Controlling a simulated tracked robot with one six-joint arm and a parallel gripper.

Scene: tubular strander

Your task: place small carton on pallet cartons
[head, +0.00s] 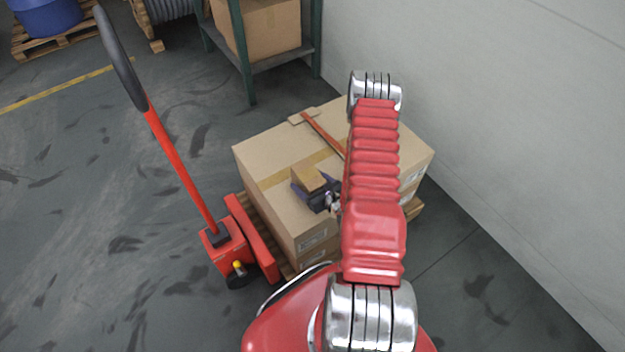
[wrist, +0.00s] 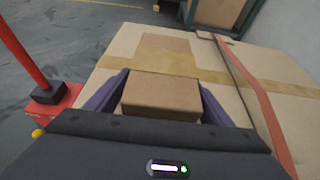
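The small carton (head: 308,177) is a plain brown box between the two dark purple fingers of my gripper (head: 314,186). In the wrist view the small carton (wrist: 161,97) fills the space between the fingers (wrist: 164,80), which appear shut on its sides. It is over the top of the pallet cartons (head: 275,152), large tan boxes with a tape band, also in the wrist view (wrist: 115,78). I cannot tell whether the small carton touches that top. My arm hides the right part of the pallet cartons in the head view.
A red strap (head: 322,134) and a flat cardboard piece (head: 303,117) lie on the cartons' top. A red pallet jack (head: 222,246) with an upright handle stands left. A green shelf (head: 270,62) stands behind; a pale wall (head: 490,120) is right. Floor at left is open.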

